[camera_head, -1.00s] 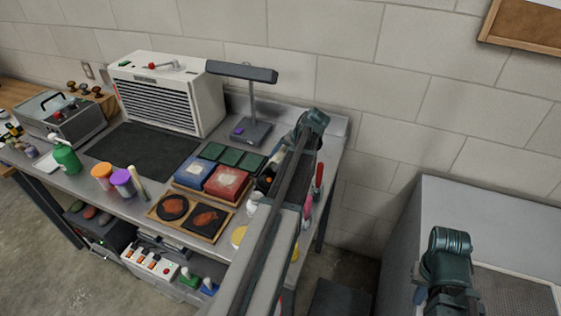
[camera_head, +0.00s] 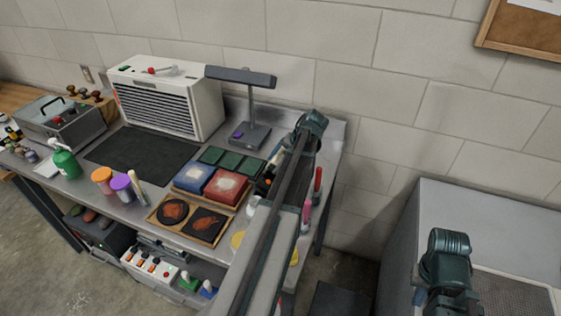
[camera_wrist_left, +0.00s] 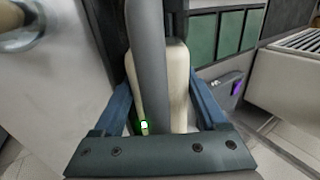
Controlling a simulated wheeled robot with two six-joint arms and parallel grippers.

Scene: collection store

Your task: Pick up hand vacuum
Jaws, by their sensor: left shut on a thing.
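In the left wrist view the two blue fingers of my left gripper (camera_wrist_left: 162,84) stand on either side of a cream body (camera_wrist_left: 178,88), which looks like the hand vacuum, and are shut on it. A grey bar runs up in front of it, and a green spot with a white mark shows low on it. In the head view my arm covers that part of the bench, so the vacuum cannot be made out there. My right gripper (camera_head: 446,292) is at the lower right, away from the bench; its fingers cannot be made out.
The steel bench holds a grey lamp (camera_head: 249,132), a white louvred unit (camera_head: 168,97), red and blue blocks (camera_head: 224,185) and a wooden tray (camera_head: 186,239). Red and pink tools stand at its right end. A grey cabinet (camera_head: 480,215) stands right, beyond a floor gap.

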